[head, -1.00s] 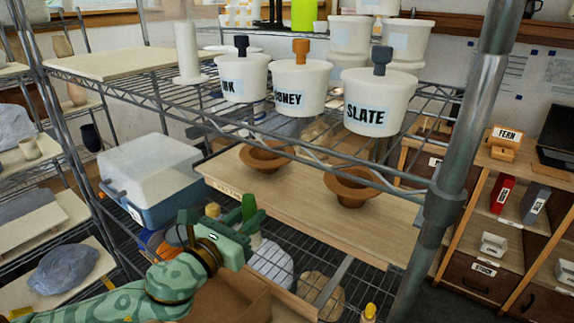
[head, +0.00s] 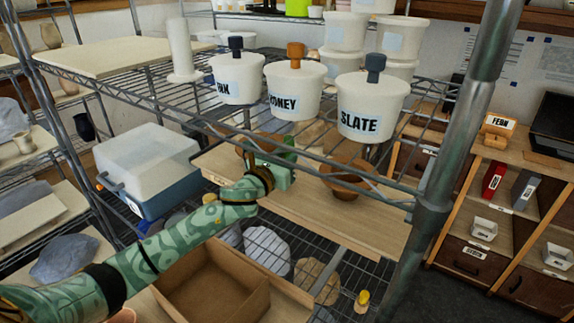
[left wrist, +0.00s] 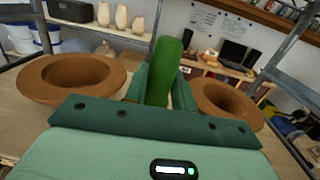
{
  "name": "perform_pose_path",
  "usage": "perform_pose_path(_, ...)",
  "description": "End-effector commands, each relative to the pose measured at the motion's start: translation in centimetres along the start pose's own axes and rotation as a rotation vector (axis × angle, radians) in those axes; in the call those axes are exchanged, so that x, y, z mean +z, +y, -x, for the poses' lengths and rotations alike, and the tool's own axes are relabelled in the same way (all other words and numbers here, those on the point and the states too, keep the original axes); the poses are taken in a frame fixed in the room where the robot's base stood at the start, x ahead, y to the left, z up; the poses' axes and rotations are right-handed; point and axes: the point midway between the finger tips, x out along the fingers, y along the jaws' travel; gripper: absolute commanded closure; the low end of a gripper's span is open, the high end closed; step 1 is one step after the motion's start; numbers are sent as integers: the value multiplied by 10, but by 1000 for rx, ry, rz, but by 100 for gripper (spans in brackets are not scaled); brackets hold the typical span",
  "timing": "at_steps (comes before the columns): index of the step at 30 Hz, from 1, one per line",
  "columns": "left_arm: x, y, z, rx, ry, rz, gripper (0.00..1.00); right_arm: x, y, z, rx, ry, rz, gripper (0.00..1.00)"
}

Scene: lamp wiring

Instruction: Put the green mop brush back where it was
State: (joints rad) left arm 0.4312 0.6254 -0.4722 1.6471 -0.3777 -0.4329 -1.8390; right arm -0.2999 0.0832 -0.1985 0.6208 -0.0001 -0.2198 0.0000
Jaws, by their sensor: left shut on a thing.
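The green mop brush (left wrist: 163,72) stands roughly upright between the fingers of my left gripper (left wrist: 165,88), which is shut on it. In the head view my left gripper (head: 282,168) is over the wooden board (head: 300,212), between two brown bowls. The left bowl (left wrist: 45,92) and right bowl (left wrist: 238,112) flank the brush in the left wrist view. Whether the brush's lower end touches the board is hidden. My right gripper is out of view.
A wire shelf with white lidded pots, including SLATE (head: 368,108), hangs just above my gripper. A metal post (head: 455,120) stands at right. A blue cooler box (head: 150,170) is left of the board. A cardboard box (head: 205,285) lies below my arm.

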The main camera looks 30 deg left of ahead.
Motion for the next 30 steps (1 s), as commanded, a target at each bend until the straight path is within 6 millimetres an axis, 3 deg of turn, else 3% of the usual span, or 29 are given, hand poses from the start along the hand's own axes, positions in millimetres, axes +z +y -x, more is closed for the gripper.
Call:
perform_pose_path(6,-33,0,2,0,4,5,100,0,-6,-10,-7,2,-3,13)
perform_pose_path(17,-37,0,2,0,2,0,100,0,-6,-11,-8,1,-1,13)
perform_pose_path(18,-37,0,2,0,2,0,66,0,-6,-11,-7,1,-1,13)
perform_pose_path(20,-37,0,2,0,2,0,52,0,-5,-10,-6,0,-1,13)
perform_pose_path(30,-34,0,4,0,3,0,52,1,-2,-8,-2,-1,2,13)
